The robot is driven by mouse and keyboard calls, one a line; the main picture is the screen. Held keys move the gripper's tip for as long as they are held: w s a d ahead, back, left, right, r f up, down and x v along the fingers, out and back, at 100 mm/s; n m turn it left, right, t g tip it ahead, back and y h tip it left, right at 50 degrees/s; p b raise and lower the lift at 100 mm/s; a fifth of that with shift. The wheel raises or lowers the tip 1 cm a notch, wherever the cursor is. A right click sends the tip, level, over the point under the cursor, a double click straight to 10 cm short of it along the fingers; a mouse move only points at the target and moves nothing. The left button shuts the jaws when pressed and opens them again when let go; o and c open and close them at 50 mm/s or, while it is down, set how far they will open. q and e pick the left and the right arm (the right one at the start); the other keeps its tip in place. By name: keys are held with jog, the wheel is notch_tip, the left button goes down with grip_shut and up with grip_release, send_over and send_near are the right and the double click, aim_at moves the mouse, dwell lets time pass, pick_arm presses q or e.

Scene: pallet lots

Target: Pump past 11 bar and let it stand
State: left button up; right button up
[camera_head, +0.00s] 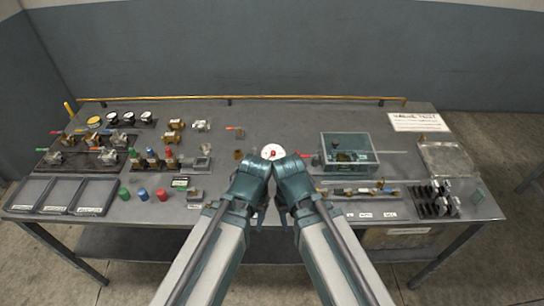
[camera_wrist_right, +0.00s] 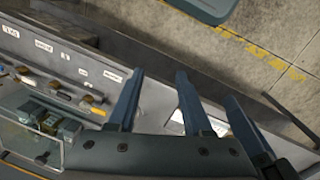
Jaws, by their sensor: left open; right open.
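A round white dial with a red centre (camera_head: 272,152) sits mid-bench, partly hidden by my wrists; I cannot read it. A clear-sided box (camera_head: 350,142) with metal parts inside stands right of it; it also shows in the right wrist view (camera_wrist_right: 30,125). A small red-tipped part (camera_head: 304,156) is at the box's left side and a thin rod extends from its right. I cannot tell which part is the pump handle. My left gripper (camera_head: 257,217) and right gripper (camera_head: 281,216) are folded close together near the bench's front edge, open and empty. The right fingers show in its wrist view (camera_wrist_right: 157,85).
Valves, gauges, coloured bottles and black trays (camera_head: 70,196) fill the bench's left. A brass-fitted pipe assembly (camera_head: 355,192) lies in front of the box. Dark clamps (camera_head: 432,200) and a clear bin (camera_head: 447,160) are at right. A printed sheet (camera_head: 417,122) lies at back right; the back middle is clear.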

jog(key=shift+w+r, duration=0.15)
jog(key=shift+r, duration=0.05)
jog(key=c, duration=0.3)
jog(key=shift+m, duration=0.5)
jog(key=w+r+p, duration=0.5)
jog(key=shift+w+a, duration=0.1)
jog(key=shift+a, duration=0.05)
grip_shut()
jog(key=w+d+r+m+y+p, duration=0.1)
jog(key=w+r+m+p, duration=0.1)
jog(key=w+r+p, duration=0.8)
jog(key=w, duration=0.3)
jog(key=shift+d+m+p, duration=0.3)
jog(key=shift+d+m, duration=0.1)
